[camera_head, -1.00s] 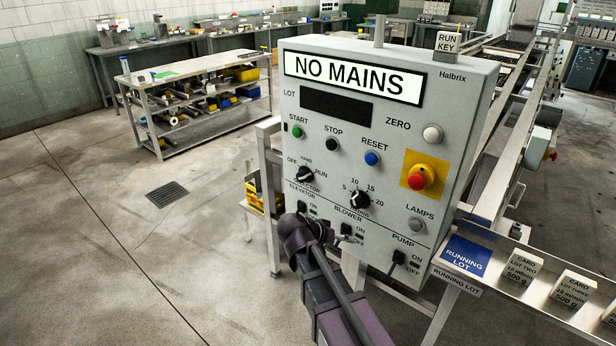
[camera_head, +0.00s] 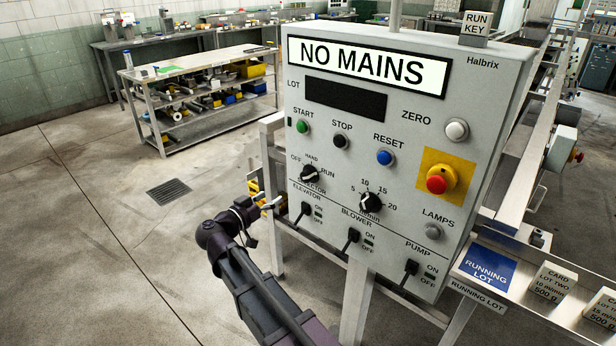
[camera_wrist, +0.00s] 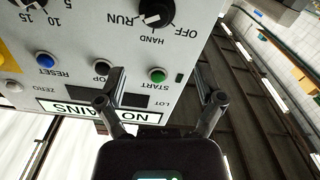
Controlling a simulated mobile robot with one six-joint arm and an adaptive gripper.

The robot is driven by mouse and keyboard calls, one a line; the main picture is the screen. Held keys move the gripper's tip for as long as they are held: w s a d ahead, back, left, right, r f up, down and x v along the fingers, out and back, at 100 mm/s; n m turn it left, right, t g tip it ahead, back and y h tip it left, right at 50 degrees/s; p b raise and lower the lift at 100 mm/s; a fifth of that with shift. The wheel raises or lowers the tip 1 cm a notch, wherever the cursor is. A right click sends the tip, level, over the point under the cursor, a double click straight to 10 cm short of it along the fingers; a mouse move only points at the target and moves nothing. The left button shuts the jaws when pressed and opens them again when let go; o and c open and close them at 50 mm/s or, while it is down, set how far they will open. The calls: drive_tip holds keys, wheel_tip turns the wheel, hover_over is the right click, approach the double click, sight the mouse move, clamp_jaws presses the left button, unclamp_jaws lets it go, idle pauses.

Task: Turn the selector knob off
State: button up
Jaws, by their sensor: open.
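The selector knob (camera_head: 310,174) is a small black knob with a white mark, on the left side of the grey control panel (camera_head: 300,240). OFF, HAND and RUN are printed around it. Its white mark appears to be on the RUN side. In the wrist view the knob (camera_wrist: 156,12) shows upside down at the top edge, partly cut off. My gripper (camera_head: 268,203) is at the panel's left edge, below and left of the knob, apart from it. In the wrist view my gripper (camera_wrist: 161,72) is open, with nothing between its fingers.
The panel display (camera_head: 366,66) reads NO MAINS. Elevator (camera_head: 305,211), blower (camera_head: 351,238) and pump (camera_head: 410,269) switches sit below the knob. The black dial (camera_head: 370,202) and red stop button (camera_head: 437,184) are to its right. Floor left of the panel is clear.

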sight(303, 178)
drive_tip(key=shift+w+d, duration=0.2)
drive_tip(key=shift+d, duration=0.05)
drive_tip(key=x, duration=1.3)
drive_tip(key=shift+w+d, duration=0.3)
